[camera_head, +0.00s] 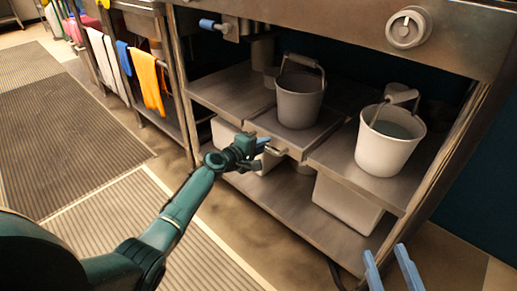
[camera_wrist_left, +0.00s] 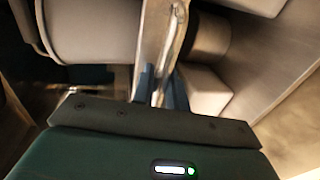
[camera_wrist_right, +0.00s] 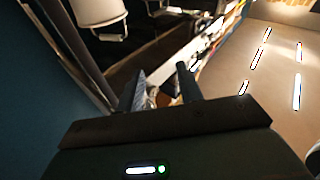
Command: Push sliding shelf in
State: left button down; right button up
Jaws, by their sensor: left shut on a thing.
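The sliding shelf (camera_head: 313,133) is the middle metal panel under the steel counter, with a grey bucket (camera_head: 299,104) upright on it. Its front stands slightly forward of the panels beside it. A small handle (camera_head: 277,151) shows at its front edge. My left gripper (camera_head: 264,145) is at this handle and is shut on it; the fingers also show against the shelf edge in the left wrist view (camera_wrist_left: 155,85). The exact contact is small and partly hidden. My right gripper (camera_head: 392,268) is open and empty, low at the right; its parted fingers show in the right wrist view (camera_wrist_right: 160,85).
A white bucket (camera_head: 386,140) stands on the fixed panel to the right. A pale bin (camera_head: 345,203) sits on the lower shelf. Orange (camera_head: 150,80) and blue towels hang at the left. A control knob (camera_head: 408,28) is above. The floor in front is clear.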

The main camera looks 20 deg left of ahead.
pick_arm(q)
jog(key=shift+w+d+r, duration=0.1)
jog(key=shift+w+r, duration=0.05)
jog(key=shift+r, duration=0.05)
jog(key=c, duration=1.8)
grip_release()
jog(key=shift+w, duration=0.1)
jog(key=shift+o, duration=0.2)
pick_arm(e)
jog(key=shift+r, duration=0.1)
